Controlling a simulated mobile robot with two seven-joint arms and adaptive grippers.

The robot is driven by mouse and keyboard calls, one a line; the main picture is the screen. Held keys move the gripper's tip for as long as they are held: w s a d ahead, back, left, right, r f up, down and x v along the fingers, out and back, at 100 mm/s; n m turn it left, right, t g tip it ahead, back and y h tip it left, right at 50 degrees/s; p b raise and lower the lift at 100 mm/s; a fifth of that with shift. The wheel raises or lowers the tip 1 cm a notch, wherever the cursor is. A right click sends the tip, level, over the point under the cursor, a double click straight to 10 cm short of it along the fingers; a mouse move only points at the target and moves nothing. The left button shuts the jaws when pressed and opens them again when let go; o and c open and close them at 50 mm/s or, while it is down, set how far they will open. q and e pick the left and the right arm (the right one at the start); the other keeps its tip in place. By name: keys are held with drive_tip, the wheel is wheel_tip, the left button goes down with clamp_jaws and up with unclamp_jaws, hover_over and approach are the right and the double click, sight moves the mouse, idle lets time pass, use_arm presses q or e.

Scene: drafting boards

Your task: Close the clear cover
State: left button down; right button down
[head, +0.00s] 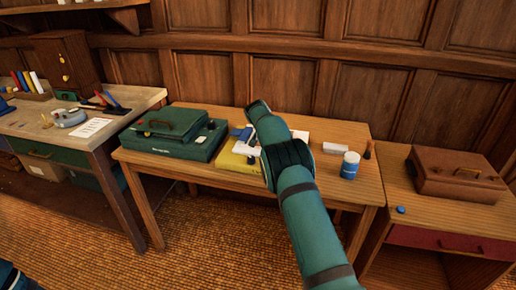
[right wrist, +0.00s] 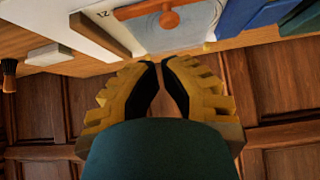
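The clear cover (right wrist: 185,38) shows in the right wrist view as a pale, see-through panel with an orange handle (right wrist: 168,18) on it. It lies just beyond my right fingertips, beside a white surface marked "12". I cannot tell its angle. In the head view my right arm hides most of this spot, leaving part of a yellow board (head: 233,163) visible on the middle table. My right gripper (right wrist: 160,63) has its fingertips almost together with nothing between them; it appears apart from the handle. My left gripper is not in view.
A green case (head: 178,142) stands left of the yellow board. A white-and-blue jar (head: 350,165), a dark-tipped brush (head: 368,149) and a white block (right wrist: 48,54) are on the other side. A brown case (head: 458,174) sits on the right table.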

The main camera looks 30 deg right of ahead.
drive_tip(key=shift+s+a+f, duration=0.3)
drive_tip(key=shift+a+f, duration=0.2)
drive_tip(key=shift+a, duration=0.05)
drive_tip(key=shift+s+a+f, duration=0.1)
drive_tip(key=shift+s+f, duration=0.05)
drive_tip(key=shift+s, duration=0.15)
drive_tip(key=shift+s+a+f+b, duration=0.1)
drive_tip(key=shift+s+a+f, duration=0.35)
drive_tip(key=shift+s+a, duration=0.45)
drive_tip(key=shift+s+a+f+b, duration=0.15)
drive_tip(key=shift+s+a+f, duration=0.25)
drive_tip(key=shift+s+a, duration=0.5)
drive_tip(key=shift+s+a+f+b, duration=0.1)
drive_tip(key=shift+s+a+f, duration=0.45)
drive_tip(key=shift+s, duration=0.55)
drive_tip(key=shift+a, duration=0.1)
